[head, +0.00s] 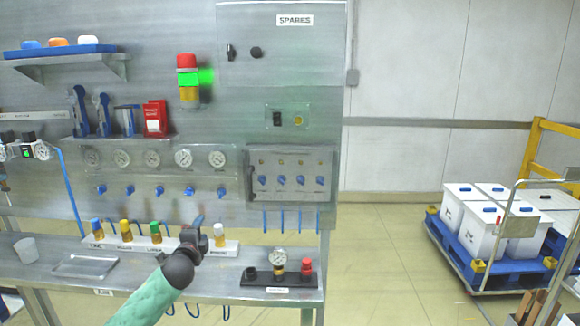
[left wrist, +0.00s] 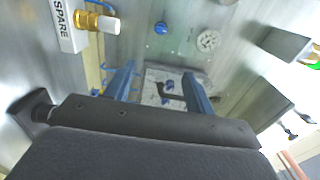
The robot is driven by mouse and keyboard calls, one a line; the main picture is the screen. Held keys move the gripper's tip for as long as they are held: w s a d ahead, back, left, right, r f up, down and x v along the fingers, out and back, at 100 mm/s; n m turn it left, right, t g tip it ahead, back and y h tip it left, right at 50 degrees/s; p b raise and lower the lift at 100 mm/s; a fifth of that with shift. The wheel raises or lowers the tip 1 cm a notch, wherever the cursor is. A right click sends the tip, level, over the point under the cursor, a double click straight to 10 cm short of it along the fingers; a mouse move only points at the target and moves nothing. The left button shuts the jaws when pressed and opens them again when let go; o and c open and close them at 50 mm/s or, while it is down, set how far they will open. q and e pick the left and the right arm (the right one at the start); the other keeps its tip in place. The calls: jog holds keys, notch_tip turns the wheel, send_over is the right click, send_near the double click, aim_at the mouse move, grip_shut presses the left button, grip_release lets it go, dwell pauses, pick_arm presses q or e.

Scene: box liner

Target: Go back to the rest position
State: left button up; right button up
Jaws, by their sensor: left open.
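My left arm (head: 152,295), with a green sleeve, reaches in from the bottom of the head view. My left gripper (head: 196,226) is over the bench, in front of the white strip of coloured fittings. In the left wrist view its two blue fingers stand apart with nothing held between them (left wrist: 160,78). A white-capped brass fitting (head: 219,236) stands on the strip just right of the gripper. It also shows at the upper left of the left wrist view (left wrist: 97,22), by a label reading SPARE. My right gripper is not in view.
The bench (head: 225,285) carries a black base (head: 290,280) with a gauge and red fitting, a tray (head: 85,265) and a cup (head: 27,249). A panel of gauges and blue valves (head: 150,170) rises behind. A cart with white boxes (head: 490,225) stands right; floor between is clear.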

pick_arm(q)
jog(key=s+d+f+n+g, duration=0.2)
jog(key=s+f+n, duration=0.1)
jog(key=s+f, duration=0.45)
jog(key=s+d+f+n+g+y, duration=0.1)
jog(key=s+d+f+n+g, duration=0.15)
jog(key=s+f, duration=0.55)
jog(key=s+d+f+n+g, duration=0.1)
jog(key=s+f+n+g, duration=0.25)
jog(key=s+f, duration=0.4)
jog(key=s+f+n+g, duration=0.3)
jog(key=s+n, duration=0.1)
jog(key=s, duration=1.2)
jog(key=s+f+n+g, duration=0.3)
jog(key=s+n, duration=0.1)
jog(key=s, duration=1.1)
notch_tip(320, 180, down, 21)
jog(key=w+d+g, duration=0.1)
jog(key=w+d, duration=0.1)
jog(key=s+f, duration=0.3)
jog(key=f, duration=0.8)
jog(key=s+d+f+g+h, duration=0.1)
jog(key=s+f, duration=0.3)
jog(key=f, duration=0.8)
jog(key=shift+s+d+f+m, duration=0.15)
jog(key=shift+s+d+m, duration=0.05)
jog(key=shift+s+m, duration=0.1)
jog(key=shift+w, duration=0.15)
